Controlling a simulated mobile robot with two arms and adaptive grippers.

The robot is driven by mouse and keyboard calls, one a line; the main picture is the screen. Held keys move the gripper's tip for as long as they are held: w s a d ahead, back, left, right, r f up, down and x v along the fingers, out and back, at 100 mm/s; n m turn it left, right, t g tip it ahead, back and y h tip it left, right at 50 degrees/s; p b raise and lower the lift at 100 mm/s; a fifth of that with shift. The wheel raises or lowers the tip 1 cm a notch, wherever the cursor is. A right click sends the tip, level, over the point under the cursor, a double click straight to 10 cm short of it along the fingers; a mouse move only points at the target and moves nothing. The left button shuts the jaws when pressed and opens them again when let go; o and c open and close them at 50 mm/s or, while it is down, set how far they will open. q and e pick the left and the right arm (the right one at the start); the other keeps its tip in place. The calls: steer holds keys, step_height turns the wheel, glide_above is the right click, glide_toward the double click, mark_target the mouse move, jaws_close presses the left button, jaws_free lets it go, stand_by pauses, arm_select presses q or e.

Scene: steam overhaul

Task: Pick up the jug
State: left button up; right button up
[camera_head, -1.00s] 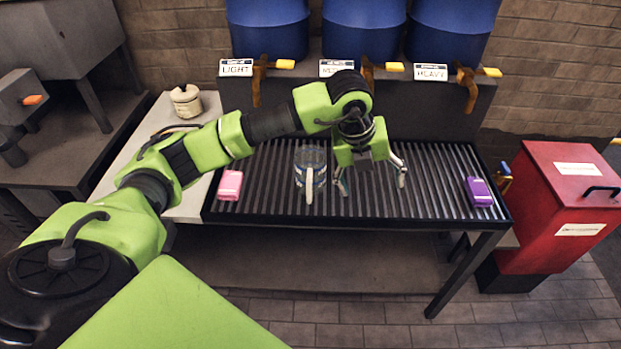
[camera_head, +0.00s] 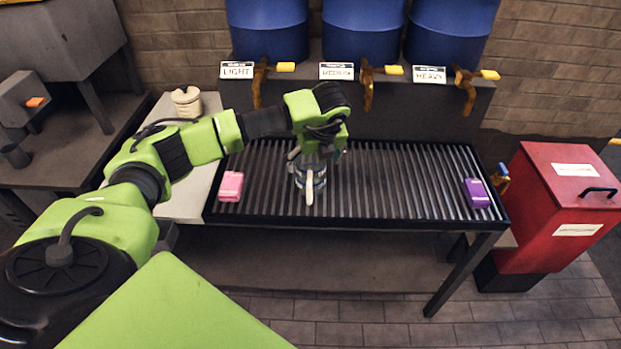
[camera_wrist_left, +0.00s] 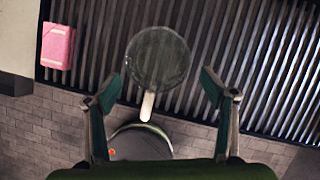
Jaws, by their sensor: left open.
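The jug (camera_head: 300,181) is a clear, round glass vessel with a pale handle. It stands on the slatted dark grate, handle towards the front. In the left wrist view the jug (camera_wrist_left: 157,60) shows from above, its round mouth between and just beyond the fingertips, handle pointing down the picture. My left gripper (camera_wrist_left: 160,90) is open and empty, with one finger to each side of the jug's line. In the head view the left gripper (camera_head: 316,157) is over the jug and partly hides its top. My right gripper is not in view.
The grate (camera_head: 400,185) also carries a pink block (camera_head: 231,186) on the left and a purple block (camera_head: 478,193) on the right. Blue barrels with taps, labelled Light, Medium and Heavy (camera_head: 429,75), stand behind. A red bin (camera_head: 560,230) is at the right.

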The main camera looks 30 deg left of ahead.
mark_target(311, 165)
arm_select(q)
steer(key=x, duration=0.3)
steer(key=p+x, duration=0.1)
steer(key=shift+w+a+f, duration=0.15)
steer(key=shift+w+a, duration=0.1)
steer(key=shift+a, duration=0.1)
steer(key=c, duration=1.3)
